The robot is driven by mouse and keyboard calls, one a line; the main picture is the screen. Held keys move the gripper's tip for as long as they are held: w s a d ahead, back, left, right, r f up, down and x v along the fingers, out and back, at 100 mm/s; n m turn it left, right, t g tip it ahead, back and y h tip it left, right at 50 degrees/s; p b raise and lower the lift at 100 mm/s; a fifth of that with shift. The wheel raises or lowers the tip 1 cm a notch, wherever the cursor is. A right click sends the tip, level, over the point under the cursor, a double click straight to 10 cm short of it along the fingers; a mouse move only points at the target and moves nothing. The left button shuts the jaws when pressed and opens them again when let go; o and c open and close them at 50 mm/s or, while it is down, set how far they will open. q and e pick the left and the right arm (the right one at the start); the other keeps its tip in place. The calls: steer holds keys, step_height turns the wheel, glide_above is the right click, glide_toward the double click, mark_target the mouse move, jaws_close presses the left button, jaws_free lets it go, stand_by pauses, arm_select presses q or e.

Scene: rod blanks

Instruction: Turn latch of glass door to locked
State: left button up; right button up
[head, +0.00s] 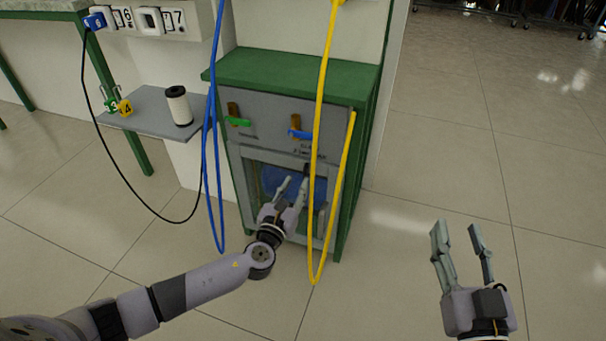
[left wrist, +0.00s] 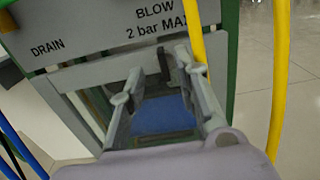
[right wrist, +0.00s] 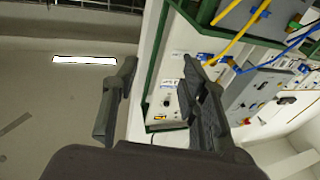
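The glass door (head: 250,181) is a grey-framed pane low in the front of a green-framed cabinet, with something blue behind it. It also shows in the left wrist view (left wrist: 80,76). A small dark piece at the top of the door frame (head: 306,169), possibly the latch, is partly hidden by my left gripper; I cannot tell its position. My left gripper (head: 293,184) is in front of the door with its fingers apart and nothing visible between them. My right gripper (head: 458,232) is open and empty, well right of the cabinet.
A yellow hose (head: 320,120) hangs close beside my left gripper, and a blue hose (head: 211,130) hangs at the cabinet's left. Green (head: 238,122) and blue (head: 301,134) valve handles sit above the door. A side shelf (head: 150,112) holds a white cylinder (head: 179,105). Floor at right is clear.

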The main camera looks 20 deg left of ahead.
mark_target(304, 168)
arm_select(q)
steer(key=w+b, duration=0.1)
steer(key=w, duration=0.4)
steer(key=shift+w+d, duration=0.1)
steer(key=shift+w, duration=0.7)
arm_select(e)
step_height(304, 168, up, 7)
steer(key=s+t+y, duration=0.1)
steer(key=s+t, duration=0.1)
steer(key=t, duration=0.2)
steer(key=shift+s+a+t+y, duration=0.15)
steer(key=shift+s+t+y, duration=0.1)
steer(key=shift+t+y, duration=0.05)
arm_select(q)
steer(key=shift+c, duration=0.3)
arm_select(e)
steer(key=shift+r, duration=0.1)
arm_select(q)
jaws_close()
